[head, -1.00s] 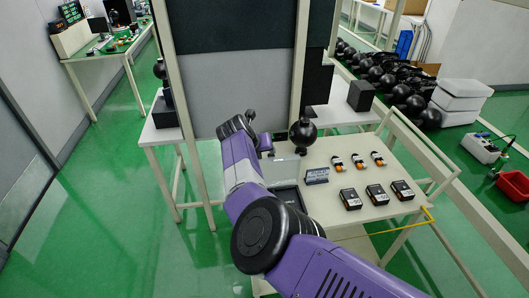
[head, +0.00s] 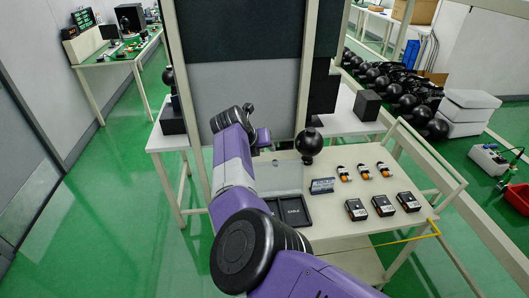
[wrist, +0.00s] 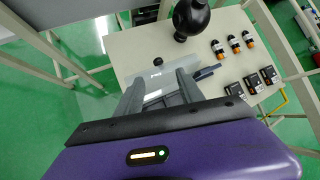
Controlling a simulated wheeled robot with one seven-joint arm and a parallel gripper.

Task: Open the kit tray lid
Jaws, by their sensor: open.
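The kit tray (head: 293,209) is dark with compartments and sits at the near left of the cream table. A clear, pale panel that looks like its lid (head: 282,178) shows behind the tray's dark part; its exact angle is hard to tell. My gripper (head: 262,140) is at the table's left side, beyond the tray, partly hidden by my arm. In the wrist view my gripper (wrist: 160,92) has its two grey fingers apart, with the pale lid (wrist: 156,84) showing between and beyond them. I cannot tell whether they touch it.
A black ball on a stand (head: 309,143) is right of my gripper. A small sign (head: 322,185), several orange-and-black parts (head: 363,172) and black boxes (head: 382,205) occupy the table's right half. A frame post (head: 300,80) rises behind the table.

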